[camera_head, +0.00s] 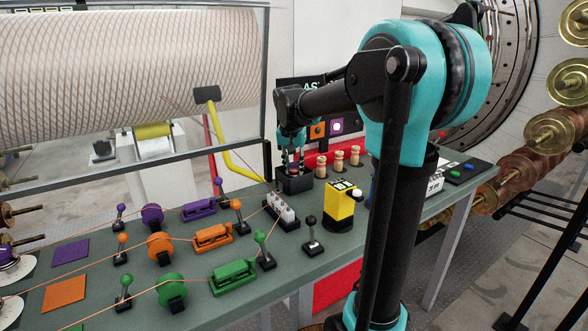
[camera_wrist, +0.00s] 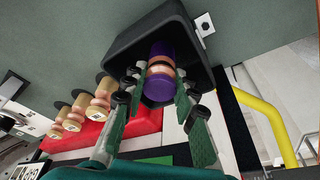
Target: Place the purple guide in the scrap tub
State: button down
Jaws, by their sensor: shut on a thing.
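A purple guide (camera_wrist: 159,50), a short purple cylinder with a copper-coloured and pale band round its middle, is between the fingers of my gripper (camera_wrist: 160,80) in the wrist view. My gripper is shut on it. The guide is at the mouth of the black scrap tub (camera_wrist: 124,50), with the tub's walls round its far end. I cannot tell whether it touches the tub's floor. In the head view my gripper (camera_head: 291,158) points down over the tub (camera_head: 296,184), and the guide is hidden there.
Several cream-ended spools (camera_head: 339,161) stand on a red stand (camera_head: 358,156) beside the tub. A yellow box (camera_head: 338,203), white pegs (camera_head: 281,207) and a yellow-handled hammer (camera_head: 233,160) are close by. Purple (camera_head: 198,209), orange (camera_head: 212,236) and green (camera_head: 233,274) blocks with threads fill the table's front.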

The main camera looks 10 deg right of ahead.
jog(key=shift+f, duration=0.2)
jog(key=shift+f, duration=0.15)
jog(key=c, duration=1.2)
grip_release()
jog(key=v, duration=1.2)
